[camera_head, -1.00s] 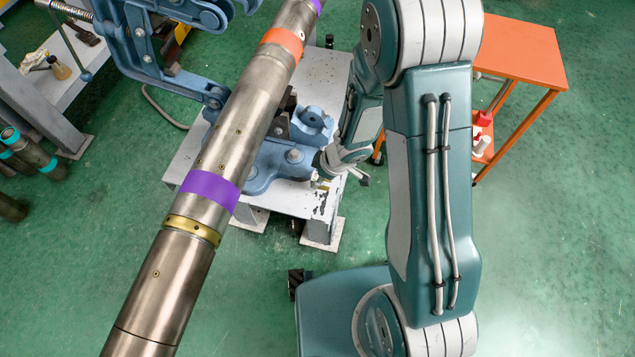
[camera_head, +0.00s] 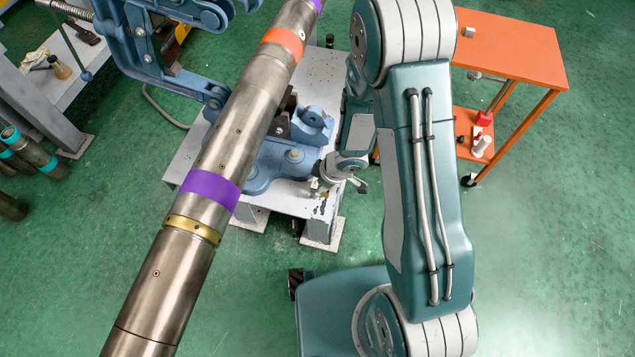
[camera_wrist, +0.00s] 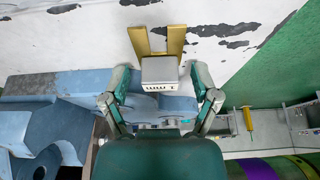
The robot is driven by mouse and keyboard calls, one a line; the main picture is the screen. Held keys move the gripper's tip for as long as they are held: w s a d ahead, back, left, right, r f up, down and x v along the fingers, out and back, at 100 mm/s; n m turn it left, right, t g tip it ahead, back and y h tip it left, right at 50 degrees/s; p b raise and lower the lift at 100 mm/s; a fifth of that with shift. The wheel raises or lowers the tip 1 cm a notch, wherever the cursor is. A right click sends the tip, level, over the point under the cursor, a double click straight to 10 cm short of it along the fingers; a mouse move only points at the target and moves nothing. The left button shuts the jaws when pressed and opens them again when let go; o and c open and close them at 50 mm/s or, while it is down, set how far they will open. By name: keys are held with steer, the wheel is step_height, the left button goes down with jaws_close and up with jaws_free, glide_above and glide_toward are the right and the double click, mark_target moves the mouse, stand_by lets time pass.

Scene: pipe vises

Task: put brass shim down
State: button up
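The brass shim (camera_wrist: 177,42) shows in the wrist view as a yellow two-pronged fork with a pale grey block (camera_wrist: 159,70) at its near end. Its prongs point away from me over the worn white plate. It looks to lie on or very close to that plate; the exact contact is hidden. My gripper (camera_wrist: 160,75) is open, with one finger on each side of the grey block and a visible gap on both sides. In the head view my gripper (camera_head: 340,185) is low at the right front corner of the white stand (camera_head: 325,205), where the shim is barely discernible.
A blue vise (camera_head: 275,165) stands on the white stand beside my gripper. A long steel pipe (camera_head: 215,165) with purple and orange bands crosses above it. An orange cart (camera_head: 510,45) stands at the right. Green floor is clear at the front right.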

steer(key=w+d+r+m+t+h, duration=0.1)
steer(key=d+r+m+t+h, duration=0.3)
steer(key=r, duration=0.7)
steer(key=w+d+r+m+t+h, duration=0.1)
steer(key=d+r+m, duration=0.1)
steer(key=d+r, duration=0.6)
steer(key=d+r+m+t+h, duration=0.2)
steer(key=d+r+m, duration=0.1)
steer(key=r, duration=1)
steer(key=s+a+r+m+g+y, duration=0.1)
steer(key=s+r+m, duration=0.1)
steer(key=s, duration=0.6)
steer(key=s+a+r+m+g+y, duration=0.1)
steer(key=s+a+r+m+g, duration=0.1)
steer(key=s, duration=0.6)
steer(key=shift+s+a+r+m+y, duration=0.25)
steer(key=shift+r+m+y, duration=0.2)
steer(key=shift+r, duration=0.5)
steer(key=shift+w, duration=0.1)
